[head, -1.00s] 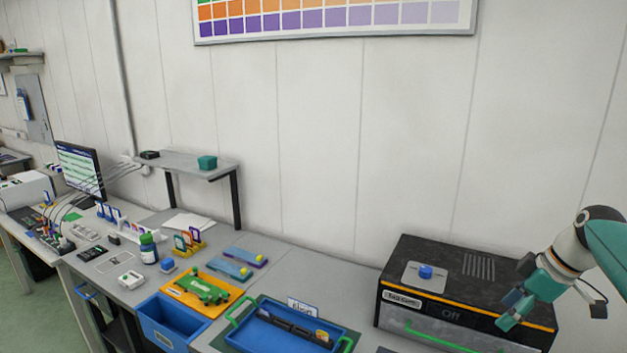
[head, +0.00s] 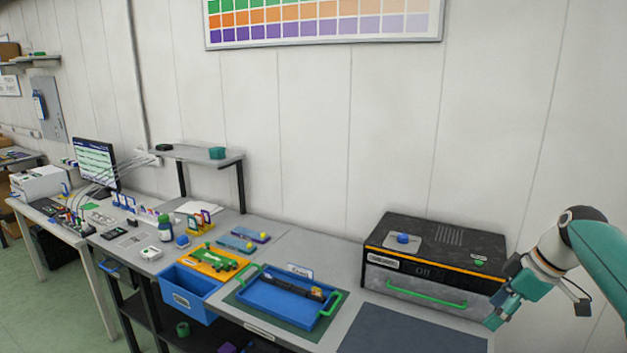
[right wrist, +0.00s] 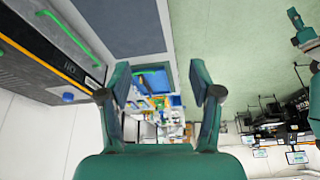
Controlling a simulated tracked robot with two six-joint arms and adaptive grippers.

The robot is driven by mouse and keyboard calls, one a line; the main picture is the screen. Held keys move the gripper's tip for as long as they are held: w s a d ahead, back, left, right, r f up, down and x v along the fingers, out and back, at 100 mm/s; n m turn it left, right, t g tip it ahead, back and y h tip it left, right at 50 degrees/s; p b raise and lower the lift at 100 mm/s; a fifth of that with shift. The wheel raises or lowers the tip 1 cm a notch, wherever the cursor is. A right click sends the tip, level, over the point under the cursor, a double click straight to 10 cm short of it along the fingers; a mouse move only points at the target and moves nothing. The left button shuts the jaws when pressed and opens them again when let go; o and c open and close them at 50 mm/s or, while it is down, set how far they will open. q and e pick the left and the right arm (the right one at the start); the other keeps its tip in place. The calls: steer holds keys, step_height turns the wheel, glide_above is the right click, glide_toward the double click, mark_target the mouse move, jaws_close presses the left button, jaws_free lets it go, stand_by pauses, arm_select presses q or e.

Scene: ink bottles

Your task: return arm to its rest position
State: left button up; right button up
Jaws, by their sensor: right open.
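My right gripper (head: 500,308) is teal and hangs at the right side of the head view, in front of the right end of a black and grey oven-like box. In the right wrist view its two fingers (right wrist: 160,85) stand wide apart with nothing between them. My right arm comes in from the right edge.
The black box (head: 437,262) with a green handle and blue knob stands on the bench. A blue tray (head: 262,318) with green handles lies left of it. A blue bin (head: 190,294), an ink bottle (head: 165,232) and a small shelf (head: 196,154) are further left. A dark mat (head: 405,335) is bare.

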steer(key=s+a+f+g, duration=0.25)
steer(key=a+f, duration=0.35)
steer(key=f, duration=0.4)
steer(key=s+a+f+g+y, duration=0.1)
steer(key=s+a+f+g, duration=0.1)
steer(key=s+a+f, duration=0.5)
steer(key=a+f+g, duration=0.2)
steer(key=a+f, duration=0.3)
steer(key=f, duration=0.7)
arm_select(q)
steer(key=shift+w+f+b, duration=0.3)
steer(key=shift+f+b, duration=0.3)
steer(key=shift+f, duration=0.25)
arm_select(e)
steer(key=s+a+f+m+t, duration=0.2)
steer(key=s+a+f+m, duration=0.2)
steer(key=s+f+m, duration=0.2)
steer(key=s+a+f+m+t, duration=0.2)
steer(key=s+a+f+m, duration=0.2)
steer(key=s, duration=0.6)
step_height(320, 180, down, 2)
steer(key=shift+a+f+m+h, duration=0.2)
steer(key=shift+a+m+h, duration=0.15)
steer(key=shift+m, duration=0.55)
